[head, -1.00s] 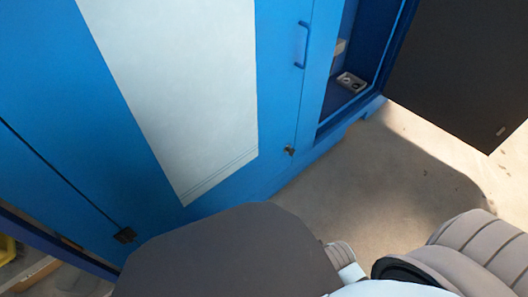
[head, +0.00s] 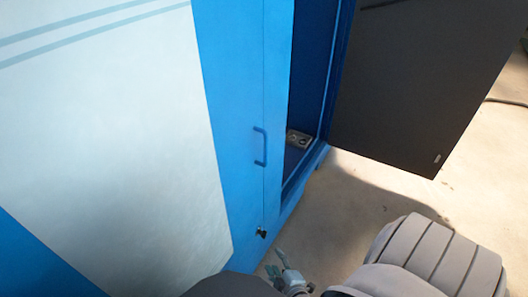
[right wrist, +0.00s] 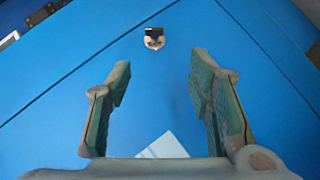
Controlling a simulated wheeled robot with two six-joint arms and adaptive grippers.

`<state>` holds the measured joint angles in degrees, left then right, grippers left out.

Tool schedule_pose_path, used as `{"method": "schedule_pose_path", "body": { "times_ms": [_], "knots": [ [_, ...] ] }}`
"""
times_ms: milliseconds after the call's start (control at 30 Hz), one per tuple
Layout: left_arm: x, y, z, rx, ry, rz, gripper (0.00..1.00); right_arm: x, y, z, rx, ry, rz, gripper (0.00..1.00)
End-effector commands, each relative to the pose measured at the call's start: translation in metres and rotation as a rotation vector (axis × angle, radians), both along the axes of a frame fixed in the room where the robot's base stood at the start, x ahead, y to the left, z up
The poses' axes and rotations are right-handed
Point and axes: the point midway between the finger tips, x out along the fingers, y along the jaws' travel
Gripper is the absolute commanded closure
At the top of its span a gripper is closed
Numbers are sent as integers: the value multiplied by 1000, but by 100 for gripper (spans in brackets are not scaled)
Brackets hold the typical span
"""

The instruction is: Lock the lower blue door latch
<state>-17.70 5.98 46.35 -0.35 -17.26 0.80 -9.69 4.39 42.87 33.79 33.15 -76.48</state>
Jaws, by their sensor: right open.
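A small dark latch (head: 261,233) with a metal base sits low on the blue door, beside the door seam and below a blue handle. The latch also shows in the right wrist view (right wrist: 154,40), at the top centre, beyond the fingertips. My right gripper (head: 284,270) is just below and right of the latch in the head view. In the right wrist view my right gripper (right wrist: 160,75) is open and empty, its two fingers spread, with the latch between their directions and apart from them. My left gripper is not in view.
The blue handle (head: 260,147) stands out from the door above the latch. A dark open door panel (head: 415,85) hangs at the right, beside an open compartment holding a small pale block (head: 298,138). The floor (head: 365,190) in front of the cabinet is clear.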

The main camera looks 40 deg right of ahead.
Motion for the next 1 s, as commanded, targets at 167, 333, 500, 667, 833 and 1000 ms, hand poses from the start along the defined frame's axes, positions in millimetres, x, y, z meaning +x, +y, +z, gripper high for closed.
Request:
{"method": "schedule_pose_path", "body": {
  "times_ms": [167, 333, 500, 667, 833, 1000],
  "knots": [
    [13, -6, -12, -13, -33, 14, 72, 16, -15, -9, -55, -12, -10, 52],
    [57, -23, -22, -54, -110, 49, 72, 57, -31, -34, -52, -13, -9, 52],
    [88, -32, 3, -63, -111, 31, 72, 89, -43, -46, -51, -11, -7, 52],
    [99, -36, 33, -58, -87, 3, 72, 106, -51, -53, -51, -9, -7, 52],
    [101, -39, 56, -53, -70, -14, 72, 116, -55, -57, -49, -8, -7, 52],
    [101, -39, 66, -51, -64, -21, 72, 120, -56, -56, -49, -9, -6, 52]
  ]
}}
